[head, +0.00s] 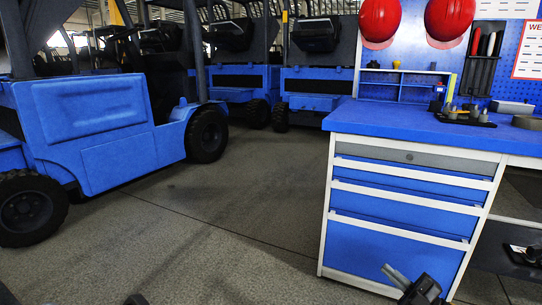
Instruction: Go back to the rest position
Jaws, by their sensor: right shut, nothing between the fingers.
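My right gripper (388,269) shows at the bottom edge of the head view, in front of the lower drawers of a blue workbench (400,122). Its grey fingers are together and point up and to the left, with nothing between them. The dark gripper body is partly cut off by the frame.
Blue forklifts (95,110) stand at the left and back. The grey floor (220,215) between them and the bench is clear. The bench top carries a dark tool holder (465,117). Red helmets (380,20) hang above. A dark item (525,253) lies low at right.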

